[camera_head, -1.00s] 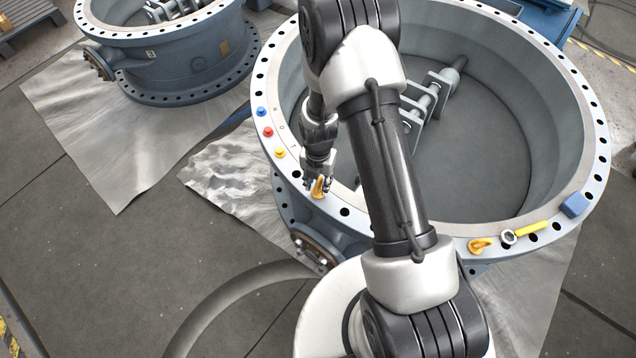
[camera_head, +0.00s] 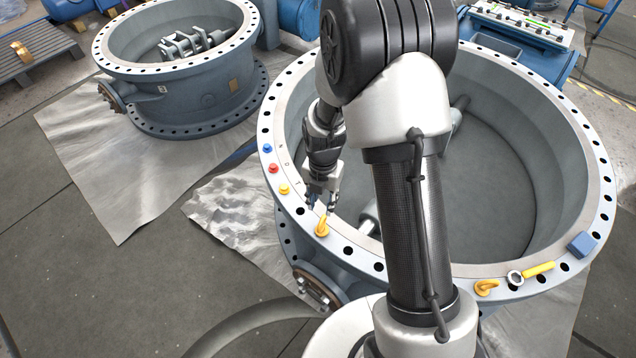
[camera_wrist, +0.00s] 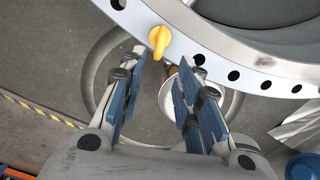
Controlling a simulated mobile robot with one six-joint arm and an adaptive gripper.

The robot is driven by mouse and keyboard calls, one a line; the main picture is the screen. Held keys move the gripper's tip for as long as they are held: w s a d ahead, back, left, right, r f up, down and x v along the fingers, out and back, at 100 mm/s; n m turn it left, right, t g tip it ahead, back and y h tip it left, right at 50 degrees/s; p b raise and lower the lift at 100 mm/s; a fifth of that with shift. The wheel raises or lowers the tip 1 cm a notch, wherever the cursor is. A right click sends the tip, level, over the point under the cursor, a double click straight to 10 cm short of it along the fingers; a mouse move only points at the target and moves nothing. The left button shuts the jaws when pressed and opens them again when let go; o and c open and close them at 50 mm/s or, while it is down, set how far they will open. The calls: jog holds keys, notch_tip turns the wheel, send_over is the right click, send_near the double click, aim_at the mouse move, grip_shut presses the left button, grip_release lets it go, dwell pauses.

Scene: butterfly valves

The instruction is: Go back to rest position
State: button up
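My gripper (camera_head: 322,198) is above the near-left rim of the large butterfly valve (camera_head: 352,246). In the wrist view my gripper (camera_wrist: 162,72) has its two blue-padded fingers apart with nothing between them. A yellow eye bolt (camera_head: 322,227) stands on the rim just below the fingertips. It also shows in the wrist view (camera_wrist: 159,40), just beyond the fingertips and apart from them.
On the rim sit blue (camera_head: 267,149), red (camera_head: 273,169) and yellow (camera_head: 284,189) buttons. At the right are a second eye bolt (camera_head: 486,287), a yellow-handled tool (camera_head: 538,269) and a blue block (camera_head: 582,243). Another valve (camera_head: 190,105) stands behind left.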

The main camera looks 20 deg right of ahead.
jog(key=s+r+m+t, duration=0.1)
jog(key=s+r+m, duration=0.2)
jog(key=r+m, duration=0.5)
jog(key=s+r+m+t, duration=0.1)
jog(key=s+r+m, duration=0.3)
jog(key=r, duration=0.8)
jog(key=s+r+m+t, duration=0.2)
jog(key=s+r+m, duration=0.7)
jog(key=s+m, duration=0.5)
jog(key=m, duration=0.2)
jog(key=shift+s+m+t, duration=0.15)
jog(key=shift+m+t, duration=0.15)
jog(key=shift+m, duration=0.1)
jog(key=shift+d, duration=0.2)
